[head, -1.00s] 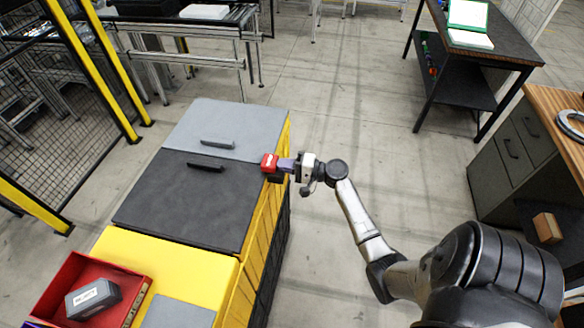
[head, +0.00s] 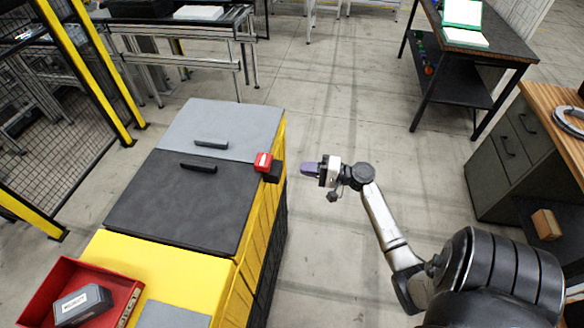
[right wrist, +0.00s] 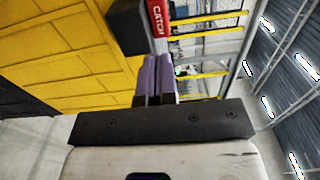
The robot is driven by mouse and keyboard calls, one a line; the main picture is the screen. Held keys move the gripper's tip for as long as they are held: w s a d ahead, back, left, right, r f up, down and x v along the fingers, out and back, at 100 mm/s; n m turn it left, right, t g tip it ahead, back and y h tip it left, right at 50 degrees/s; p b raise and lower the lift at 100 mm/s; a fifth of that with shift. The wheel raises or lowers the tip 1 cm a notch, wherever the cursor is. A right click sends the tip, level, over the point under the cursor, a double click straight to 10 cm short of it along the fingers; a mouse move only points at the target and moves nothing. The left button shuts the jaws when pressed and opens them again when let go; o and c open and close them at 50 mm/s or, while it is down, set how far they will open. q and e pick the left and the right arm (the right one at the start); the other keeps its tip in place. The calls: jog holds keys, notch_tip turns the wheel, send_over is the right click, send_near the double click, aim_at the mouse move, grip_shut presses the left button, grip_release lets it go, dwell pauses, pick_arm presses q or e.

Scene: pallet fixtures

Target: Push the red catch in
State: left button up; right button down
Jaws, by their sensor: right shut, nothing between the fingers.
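The red catch (head: 263,161) sits on a black block at the right edge of the yellow cabinet (head: 276,190), beside the dark grey lid (head: 180,205). In the right wrist view the red catch (right wrist: 159,17), with white lettering "CATCH", shows at the top against the black block (right wrist: 130,27). My right gripper (head: 303,169) is to the right of the catch, apart from it, with a clear gap. Its purple fingers (right wrist: 157,75) are together and empty, pointing toward the catch. My left gripper is not in view.
A red tray (head: 57,287) holding a dark box (head: 83,304) is on the cabinet's near left. A light grey lid (head: 222,127) with a handle lies behind the dark one. Open floor (head: 340,120) lies right of the cabinet. A dark table (head: 480,60) stands far right.

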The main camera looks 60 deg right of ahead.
jog(key=shift+b+v, duration=0.4)
jog(key=shift+v, duration=2.05)
